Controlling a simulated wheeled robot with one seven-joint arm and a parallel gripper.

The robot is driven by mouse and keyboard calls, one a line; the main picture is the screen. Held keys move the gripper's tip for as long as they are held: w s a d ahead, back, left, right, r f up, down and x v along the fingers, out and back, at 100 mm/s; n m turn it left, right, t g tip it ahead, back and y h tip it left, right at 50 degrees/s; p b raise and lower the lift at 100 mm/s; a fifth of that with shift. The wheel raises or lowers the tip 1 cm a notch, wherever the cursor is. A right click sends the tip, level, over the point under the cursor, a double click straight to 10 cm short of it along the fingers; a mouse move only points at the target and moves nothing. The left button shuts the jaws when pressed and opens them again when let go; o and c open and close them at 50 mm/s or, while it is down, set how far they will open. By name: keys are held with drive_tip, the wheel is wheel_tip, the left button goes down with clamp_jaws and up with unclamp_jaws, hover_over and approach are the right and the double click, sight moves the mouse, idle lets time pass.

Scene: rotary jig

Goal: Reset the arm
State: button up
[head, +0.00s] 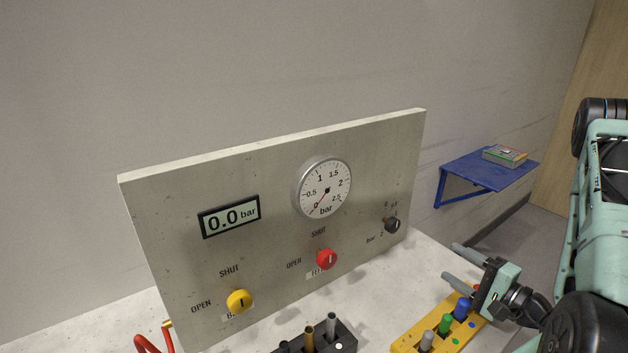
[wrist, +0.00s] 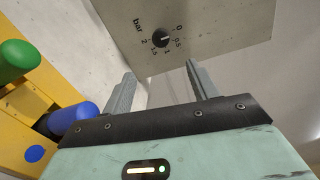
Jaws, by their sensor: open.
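My gripper (head: 461,266) is at the lower right in the head view, its two grey fingers apart with nothing between them. It is above the right end of the yellow block and right of the panel, clear of both. In the wrist view the open fingers (wrist: 158,88) point toward the panel's edge, near the black pressure knob (wrist: 160,38). My teal arm fills the right edge of the head view.
The grey panel (head: 270,168) carries a gauge (head: 323,188), a 0.0 bar display (head: 230,216), a yellow knob (head: 239,301) and a red knob (head: 326,259). A yellow block (head: 408,341) holds coloured pegs. A black block (head: 343,335) stands left of it. A blue shelf (head: 470,172) is behind.

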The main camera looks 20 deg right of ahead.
drive_tip(key=w+a+r+n+g+y, duration=0.1)
drive_tip(key=a+r+n+g+y, duration=0.15)
drive_tip(key=a+y, duration=0.3)
drive_tip(key=w+a+r+n+g+y, duration=0.2)
drive_tip(key=a+r+y, duration=0.15)
drive_tip(key=a, duration=0.25)
drive_tip(key=s+a+r+n+g+y, duration=0.2)
drive_tip(key=a+n+g, duration=0.1)
drive_tip(key=a+g, duration=0.25)
drive_tip(key=s+a+r+n+g+y, duration=0.1)
drive_tip(key=s+a+n+g+y, duration=0.1)
drive_tip(key=a+n+g, duration=0.3)
drive_tip(key=s+a+n+g+h, duration=0.8)
drive_tip(key=s+n+g+h, duration=0.1)
drive_tip(key=s+h, duration=0.35)
drive_tip(key=a+r+n+t+h, duration=0.1)
drive_tip(key=t, duration=0.1)
drive_tip(key=w+a+r+n+t+h, duration=0.1)
drive_tip(key=t, duration=0.1)
drive_tip(key=a+r+n+t+h, duration=0.1)
drive_tip(key=a+t, duration=0.1)
drive_tip(key=shift+w+r+n+t+h, duration=0.25)
drive_tip(key=shift+w+r+t, duration=0.1)
drive_tip(key=shift+r+t, duration=0.05)
